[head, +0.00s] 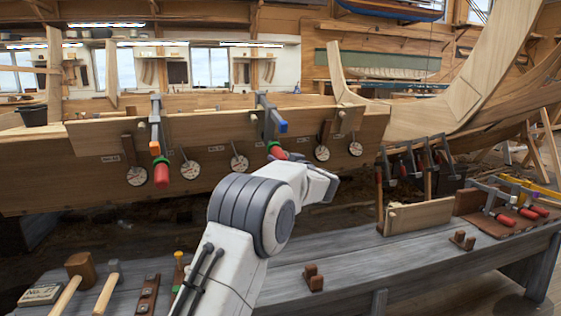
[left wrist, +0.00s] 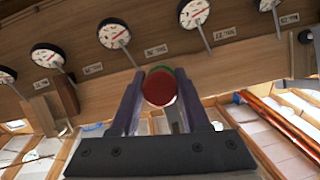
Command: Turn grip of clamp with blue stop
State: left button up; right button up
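The clamp with the blue stop (head: 283,127) hangs on the hull plank right of centre in the head view. Its red grip (head: 276,151) points down, with a bit of green above it. My left gripper (left wrist: 160,80) comes up from below; in the head view my wrist hides most of its fingers. In the left wrist view the round red end of the grip (left wrist: 160,88) sits between both fingers, which appear to touch its sides, with a green collar behind it. A second clamp, with an orange stop (head: 155,148) and red grip (head: 161,174), hangs further left. My right gripper is not in view.
Several round dials (head: 239,163) hang along the plank near the clamps. A grey bench (head: 360,268) below carries mallets (head: 80,266), wooden blocks (head: 314,277) and a board with red-handled clamps (head: 505,219). Spare clamps (head: 428,158) hang on a rack at right.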

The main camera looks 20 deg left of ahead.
pick_arm(q)
grip_shut()
